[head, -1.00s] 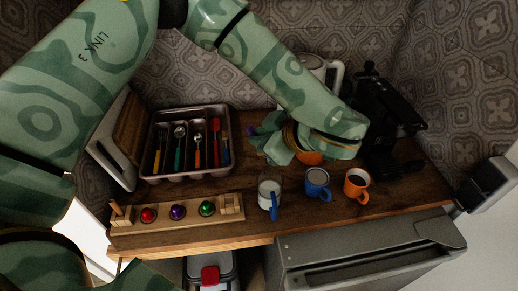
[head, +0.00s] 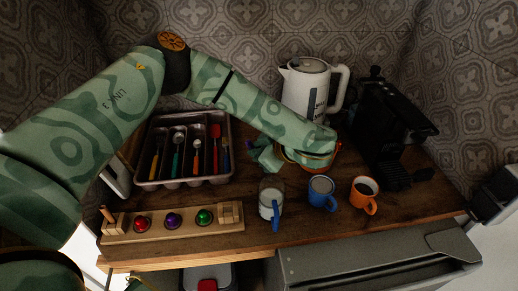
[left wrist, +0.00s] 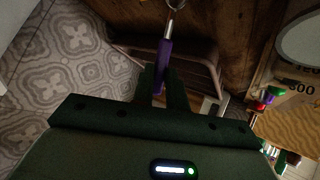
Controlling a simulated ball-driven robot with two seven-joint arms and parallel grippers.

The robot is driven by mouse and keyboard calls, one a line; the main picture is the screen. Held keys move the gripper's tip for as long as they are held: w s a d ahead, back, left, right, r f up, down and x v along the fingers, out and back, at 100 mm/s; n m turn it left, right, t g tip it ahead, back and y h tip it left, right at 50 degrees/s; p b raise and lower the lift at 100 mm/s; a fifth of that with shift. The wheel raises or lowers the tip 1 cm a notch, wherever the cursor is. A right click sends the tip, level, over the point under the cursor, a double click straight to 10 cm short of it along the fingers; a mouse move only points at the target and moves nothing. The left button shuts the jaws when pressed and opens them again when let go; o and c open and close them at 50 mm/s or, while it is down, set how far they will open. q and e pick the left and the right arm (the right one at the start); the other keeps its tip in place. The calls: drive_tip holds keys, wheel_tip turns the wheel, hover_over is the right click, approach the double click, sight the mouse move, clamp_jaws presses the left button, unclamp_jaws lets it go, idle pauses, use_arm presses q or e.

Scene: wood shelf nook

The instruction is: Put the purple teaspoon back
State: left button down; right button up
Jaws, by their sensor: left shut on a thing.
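My left gripper (head: 262,155) is above the counter between the cutlery tray (head: 184,182) and the kettle. It is shut on the purple teaspoon. In the left wrist view the spoon's purple handle (left wrist: 165,62) stands between the fingers, and its metal end reaches the top edge of the picture. The tray holds cutlery with yellow, teal, orange, red and blue handles in separate slots. My right gripper is not in view.
A white kettle (head: 306,85) and black coffee machine (head: 390,125) stand behind.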

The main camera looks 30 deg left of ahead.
use_arm(q)
drive_tip(key=shift+f, duration=0.1)
drive_tip(key=c, duration=1.4)
unclamp_jaws()
drive_tip(key=p+v, duration=0.2)
drive_tip(key=v, duration=1)
